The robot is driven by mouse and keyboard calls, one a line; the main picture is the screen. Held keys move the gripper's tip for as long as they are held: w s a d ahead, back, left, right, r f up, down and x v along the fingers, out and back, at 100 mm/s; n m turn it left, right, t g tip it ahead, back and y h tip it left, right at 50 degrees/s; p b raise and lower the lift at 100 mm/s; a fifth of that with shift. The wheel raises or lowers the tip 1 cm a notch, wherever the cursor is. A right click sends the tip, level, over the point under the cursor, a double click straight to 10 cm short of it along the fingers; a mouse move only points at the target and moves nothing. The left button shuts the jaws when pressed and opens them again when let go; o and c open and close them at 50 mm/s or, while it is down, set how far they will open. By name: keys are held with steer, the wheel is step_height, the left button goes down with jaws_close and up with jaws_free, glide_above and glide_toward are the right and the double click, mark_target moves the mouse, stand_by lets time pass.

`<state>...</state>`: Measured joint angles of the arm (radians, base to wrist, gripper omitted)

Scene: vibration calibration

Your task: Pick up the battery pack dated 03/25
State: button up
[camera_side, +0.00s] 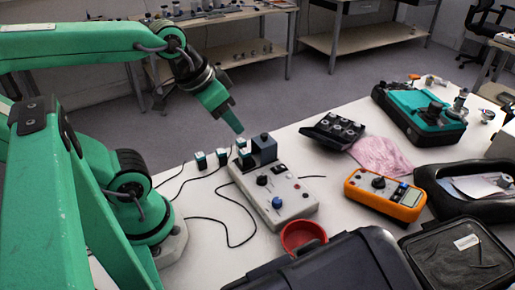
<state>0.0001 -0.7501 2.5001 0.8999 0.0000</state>
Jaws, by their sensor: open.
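My gripper (232,120) hangs at the end of my green arm, pointing down and right, above the small blocks on the white table. Its fingers look like one narrow green shape from this side, and nothing shows held in it. Several small dark blocks with green and white faces, which look like battery packs, stand below it: a left one (201,161), a middle one (222,157) and others (241,144) by the grey control box (275,195). Their dates are too small to read, so I cannot tell which is 03/25.
A dark block (264,149) rises from the control box's back. Black cables lie left of it. A red bowl (303,236), an orange multimeter (384,194), a pink cloth (382,154), a black tray (333,130) and dark cases (335,265) crowd the right and front.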

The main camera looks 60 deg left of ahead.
stand_by(0.4)
steer(key=shift+o, duration=1.1)
steer(key=shift+w+a, duration=0.1)
steer(key=shift+w, duration=0.05)
steer(key=g, duration=0.5)
glide_above(247, 150)
steer(key=f, duration=0.9)
steer(key=shift+s+d+f, duration=0.1)
steer(key=shift+s+d, duration=0.2)
steer(key=shift+s, duration=0.05)
steer(key=shift+w+a+f+g, duration=0.2)
steer(key=shift+a+f+g, duration=0.1)
steer(key=shift+f, duration=0.2)
steer(key=shift+w+f, duration=0.1)
steer(key=shift+f, duration=3.95)
